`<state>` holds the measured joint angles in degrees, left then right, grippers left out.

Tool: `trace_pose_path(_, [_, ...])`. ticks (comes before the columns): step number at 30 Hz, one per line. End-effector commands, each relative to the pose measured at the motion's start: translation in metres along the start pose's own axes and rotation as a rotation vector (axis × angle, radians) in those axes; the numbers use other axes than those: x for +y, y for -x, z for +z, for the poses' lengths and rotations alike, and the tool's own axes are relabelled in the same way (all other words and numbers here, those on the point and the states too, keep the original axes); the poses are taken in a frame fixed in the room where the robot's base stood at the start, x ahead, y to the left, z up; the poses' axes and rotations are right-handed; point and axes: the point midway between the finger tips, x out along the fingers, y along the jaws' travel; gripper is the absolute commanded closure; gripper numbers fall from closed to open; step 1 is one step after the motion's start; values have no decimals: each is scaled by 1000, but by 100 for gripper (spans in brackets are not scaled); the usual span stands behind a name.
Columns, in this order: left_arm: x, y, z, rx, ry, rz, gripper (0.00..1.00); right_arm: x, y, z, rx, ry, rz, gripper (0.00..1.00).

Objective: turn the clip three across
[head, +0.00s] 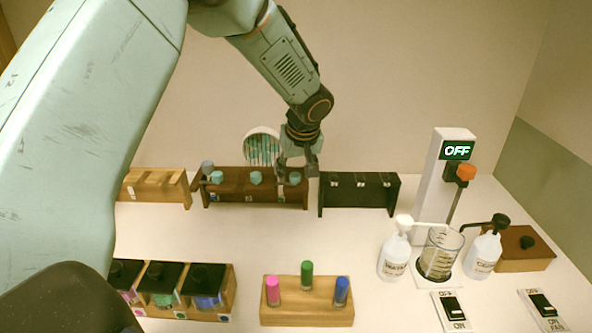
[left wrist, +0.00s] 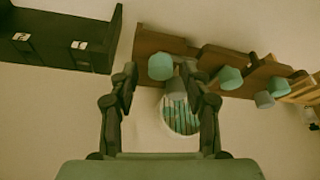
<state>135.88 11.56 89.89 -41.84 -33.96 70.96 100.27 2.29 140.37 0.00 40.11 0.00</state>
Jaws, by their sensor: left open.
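A dark brown rack (head: 232,199) stands at the back, with three teal caps in a row: left (head: 217,177), middle (head: 256,177) and right (head: 295,178). A grey knob (head: 207,166) is at its left end. My left gripper (head: 297,165) is open, pointing down at the right teal cap. In the left wrist view, that cap (left wrist: 161,66) and a grey knob (left wrist: 177,88) show between the fingertips (left wrist: 163,82), with no visible grip. The other teal caps (left wrist: 230,77) (left wrist: 276,86) are to the right. I cannot tell which part is the clip. My right gripper is not in view.
A black rack (head: 360,199) and a light wood rack (head: 157,188) flank the brown one. A round container (head: 262,146) of teal sticks is behind. In front are a wooden block (head: 307,314) with three coloured vials, white bottles (head: 394,262), a beaker (head: 440,254) and switches (head: 453,311).

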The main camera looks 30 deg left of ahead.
Motion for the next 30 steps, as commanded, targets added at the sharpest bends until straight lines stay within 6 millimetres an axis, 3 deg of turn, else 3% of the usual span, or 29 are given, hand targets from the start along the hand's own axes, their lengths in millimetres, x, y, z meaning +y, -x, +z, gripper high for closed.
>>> trace_pose_path(5, [0, 4, 0, 0, 0, 0, 52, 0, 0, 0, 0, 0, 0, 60])
trace_pose_path(8, [0, 17, -1, 2, 0, 2, 52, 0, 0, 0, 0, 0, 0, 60])
trace_pose_path(21, [0, 100, 0, 2, 0, 0, 52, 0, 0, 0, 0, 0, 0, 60])
trace_pose_path(30, [0, 120, 0, 0, 0, 0, 52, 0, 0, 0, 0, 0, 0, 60])
